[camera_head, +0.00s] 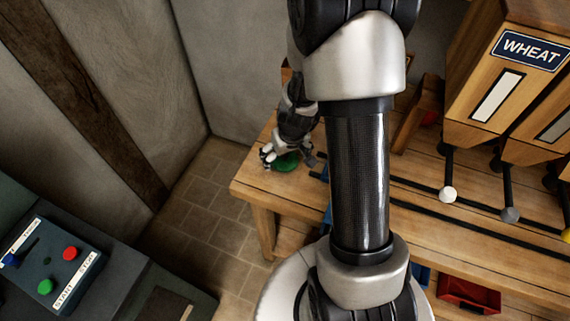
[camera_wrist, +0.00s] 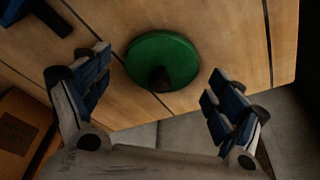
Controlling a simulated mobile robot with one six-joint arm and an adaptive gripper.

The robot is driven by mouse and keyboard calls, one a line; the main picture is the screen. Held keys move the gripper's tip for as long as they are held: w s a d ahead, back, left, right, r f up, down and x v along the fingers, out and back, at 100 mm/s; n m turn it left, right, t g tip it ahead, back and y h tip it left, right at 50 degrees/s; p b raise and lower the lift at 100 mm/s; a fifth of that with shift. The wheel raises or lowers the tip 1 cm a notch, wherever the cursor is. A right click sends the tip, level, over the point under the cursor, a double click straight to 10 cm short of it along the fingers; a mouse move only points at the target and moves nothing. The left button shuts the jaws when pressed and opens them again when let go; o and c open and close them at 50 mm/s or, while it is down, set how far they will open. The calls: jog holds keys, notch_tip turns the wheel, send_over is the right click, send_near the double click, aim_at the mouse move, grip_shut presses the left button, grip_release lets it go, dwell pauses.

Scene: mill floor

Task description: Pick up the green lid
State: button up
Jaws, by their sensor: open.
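The green lid (camera_wrist: 163,58) is a round disc with a dark knob, lying on the wooden bench top near its edge in the wrist view. My gripper (camera_wrist: 152,98) is open, with one blue-padded finger on each side of the lid and a gap to each. The fingers do not appear to touch the lid. In the head view, the lid (camera_head: 287,162) shows partly beneath my gripper (camera_head: 288,160) at the bench's left end. My gripper and arm hide part of the lid there.
The wooden bench (camera_head: 262,190) carries a wooden bin marked WHEAT (camera_head: 530,49) at right, with ball-ended levers such as the white-knobbed one (camera_head: 448,194). A control box (camera_head: 52,262) with buttons stands at lower left. A red bin (camera_head: 468,295) is below the bench. Walls stand behind.

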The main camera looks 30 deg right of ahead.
jog(key=shift+f, duration=0.1)
jog(key=c, duration=1)
